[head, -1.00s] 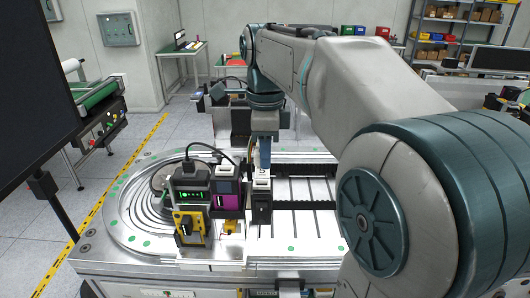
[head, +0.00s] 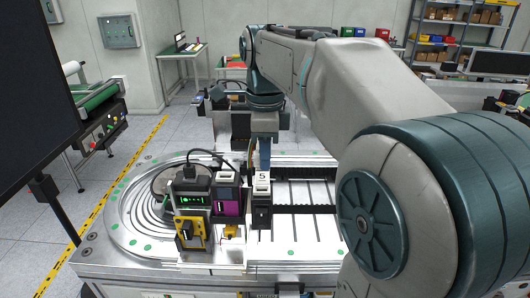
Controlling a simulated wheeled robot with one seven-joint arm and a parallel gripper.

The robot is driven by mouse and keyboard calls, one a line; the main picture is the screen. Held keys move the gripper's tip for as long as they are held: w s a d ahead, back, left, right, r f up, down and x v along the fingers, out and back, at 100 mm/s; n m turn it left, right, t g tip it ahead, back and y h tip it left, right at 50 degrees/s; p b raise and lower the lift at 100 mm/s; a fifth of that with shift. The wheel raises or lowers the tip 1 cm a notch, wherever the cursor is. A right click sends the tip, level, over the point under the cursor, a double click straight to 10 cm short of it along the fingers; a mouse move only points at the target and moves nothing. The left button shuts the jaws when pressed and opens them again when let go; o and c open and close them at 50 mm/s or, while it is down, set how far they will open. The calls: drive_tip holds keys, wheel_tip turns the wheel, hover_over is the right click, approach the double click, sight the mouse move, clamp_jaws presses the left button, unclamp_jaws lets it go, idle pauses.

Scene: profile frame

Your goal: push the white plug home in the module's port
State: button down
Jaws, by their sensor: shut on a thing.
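My gripper (head: 263,166) is small in the head view, pointing down over the round-ended bench. Its narrow blue fingers are shut. They end at a white piece with a dark mark, which I take for the white plug (head: 261,181), on top of a narrow black module (head: 261,214). The fingers and the low resolution hide the port, so I cannot tell how deep the plug sits. Left of it stand a module with a purple face (head: 227,203) and a black module with green lights (head: 191,198).
A yellow part (head: 190,234) stands at the front of the lit module. A slotted metal bed (head: 295,222) lies clear to the right, with dark rails across it.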

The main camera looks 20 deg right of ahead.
drive_tip(key=p, duration=0.2)
hover_over(229, 178)
drive_tip(key=w, duration=0.1)
idle(0.8)
drive_tip(key=shift+f+b, duration=0.55)
drive_tip(key=shift+f, duration=0.55)
idle(2.4)
drive_tip(key=c, duration=1.3)
unclamp_jaws()
drive_tip(key=shift+o, duration=0.2)
wheel_tip(229, 178, up, 14)
drive_tip(key=shift+d+f, duration=0.1)
drive_tip(key=shift+f, duration=0.05)
